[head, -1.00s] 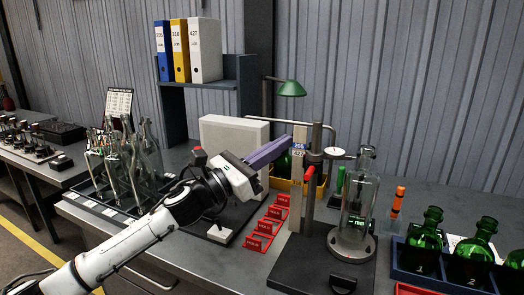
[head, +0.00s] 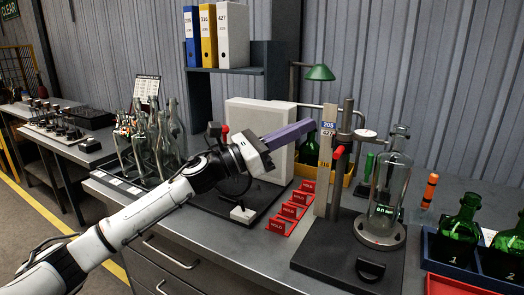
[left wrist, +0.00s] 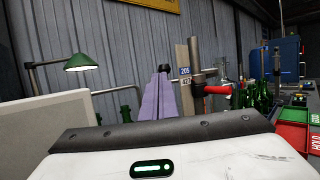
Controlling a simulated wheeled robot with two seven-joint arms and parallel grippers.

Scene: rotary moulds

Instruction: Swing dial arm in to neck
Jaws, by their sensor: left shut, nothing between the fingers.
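A clear glass bottle (head: 391,185) stands upright on a round base on a dark stand plate (head: 330,258). Beside it is a post (head: 345,165) with a red handle (head: 338,152). The dial arm carries a round white dial (head: 366,134) just left of the bottle neck (head: 401,137); whether they touch I cannot tell. The red handle also shows in the left wrist view (left wrist: 217,89). My left gripper (head: 313,124) has long purple fingers, shut and empty. Its tips are left of the post's numbered scale (head: 328,126), seemingly apart from it. My right gripper is not in view.
Red HOLD markers (head: 290,211) lie in a row left of the stand. A pale box (head: 262,115) stands behind my left gripper. Green bottles (head: 461,232) sit in a blue crate at right. A green lamp (head: 320,73) hangs behind. Clear bottles (head: 160,145) stand at left.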

